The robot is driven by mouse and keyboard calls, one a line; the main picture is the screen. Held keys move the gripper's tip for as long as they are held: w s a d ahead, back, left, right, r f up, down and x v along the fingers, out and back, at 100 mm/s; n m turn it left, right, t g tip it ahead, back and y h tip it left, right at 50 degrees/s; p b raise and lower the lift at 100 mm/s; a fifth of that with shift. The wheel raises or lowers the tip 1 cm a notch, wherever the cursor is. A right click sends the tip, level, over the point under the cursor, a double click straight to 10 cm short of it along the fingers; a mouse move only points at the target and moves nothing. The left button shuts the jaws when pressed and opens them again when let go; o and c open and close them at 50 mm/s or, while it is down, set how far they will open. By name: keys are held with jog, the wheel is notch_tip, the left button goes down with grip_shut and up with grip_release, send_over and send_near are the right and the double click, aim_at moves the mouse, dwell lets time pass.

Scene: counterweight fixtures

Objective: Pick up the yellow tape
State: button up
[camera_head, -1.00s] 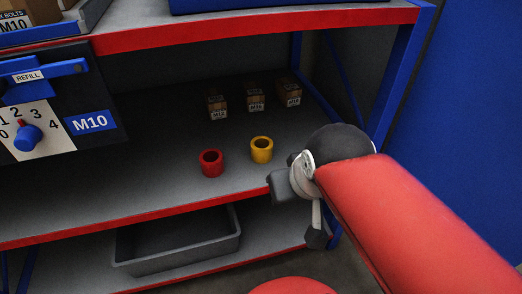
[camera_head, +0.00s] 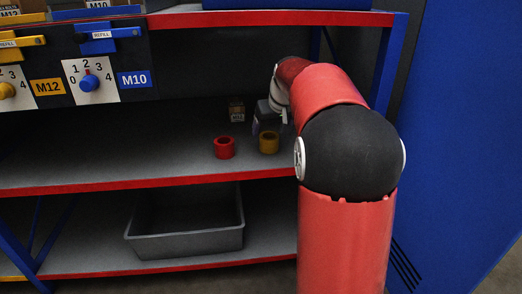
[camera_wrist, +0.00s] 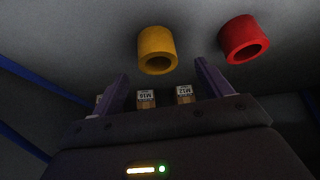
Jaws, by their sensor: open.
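The yellow tape (camera_head: 268,143) is a short roll with a hole, standing on the middle shelf (camera_head: 130,165) near its front edge. It also shows in the wrist view (camera_wrist: 157,50), beyond my fingertips and roughly between their lines. A red roll (camera_head: 224,148) stands just left of it, and shows to its right in the wrist view (camera_wrist: 243,38). My gripper (camera_head: 264,116) is over the shelf, just behind or above the yellow tape. In the wrist view its two fingers (camera_wrist: 165,80) are spread apart with nothing between them. The exact gap to the tape is unclear.
A small brown box (camera_head: 237,110) stands behind the rolls; more boxes show in the wrist view (camera_wrist: 146,98). Dispensers with dials (camera_head: 90,82) hang at the upper left. A grey bin (camera_head: 185,240) sits on the lower shelf. The shelf's left part is clear.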

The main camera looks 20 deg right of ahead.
aim_at(270, 142)
jog(key=b+x, duration=0.1)
jog(key=x, duration=0.6)
jog(key=shift+d, duration=0.2)
jog(key=c, duration=1.1)
